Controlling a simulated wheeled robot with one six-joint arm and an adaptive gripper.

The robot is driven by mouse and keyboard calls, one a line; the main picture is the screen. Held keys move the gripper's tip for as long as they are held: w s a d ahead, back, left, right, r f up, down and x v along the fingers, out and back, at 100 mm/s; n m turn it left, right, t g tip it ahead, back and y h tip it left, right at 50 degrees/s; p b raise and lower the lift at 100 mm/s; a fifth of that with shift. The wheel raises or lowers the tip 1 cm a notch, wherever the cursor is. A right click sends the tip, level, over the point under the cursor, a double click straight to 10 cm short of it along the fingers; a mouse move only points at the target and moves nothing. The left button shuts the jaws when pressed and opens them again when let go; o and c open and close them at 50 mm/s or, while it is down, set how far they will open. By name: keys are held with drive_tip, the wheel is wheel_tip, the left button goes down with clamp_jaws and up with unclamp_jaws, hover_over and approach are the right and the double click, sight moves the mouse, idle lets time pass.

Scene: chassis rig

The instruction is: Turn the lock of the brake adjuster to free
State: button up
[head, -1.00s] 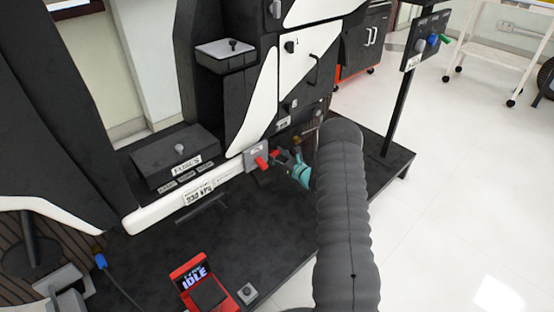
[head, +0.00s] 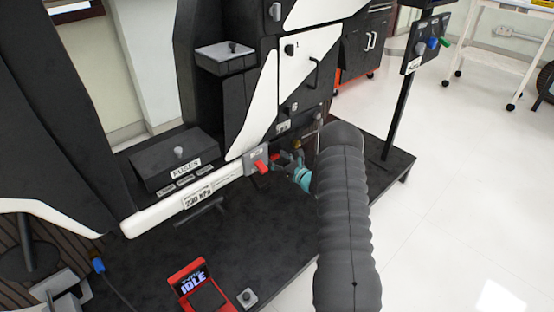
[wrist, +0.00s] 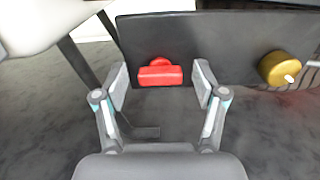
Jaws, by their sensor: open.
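In the wrist view the red handle (wrist: 160,75) lies crosswise on a dark panel (wrist: 215,40), between and just beyond my fingertips. My gripper (wrist: 160,82) is open, with one finger on each side of the red handle and gaps on both sides. In the head view my gripper (head: 283,162) is just right of the red handle, and my arm hides part of the area behind it. The plate's label is too small to read.
A yellow knob (wrist: 273,68) is to the right of the red handle in the wrist view. A fuse box (head: 175,157) is on the left. A red device reading "IDLE" (head: 203,287) rests on the dark platform.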

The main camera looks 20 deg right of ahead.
drive_tip(key=v, duration=1.2)
drive_tip(key=shift+w, duration=0.1)
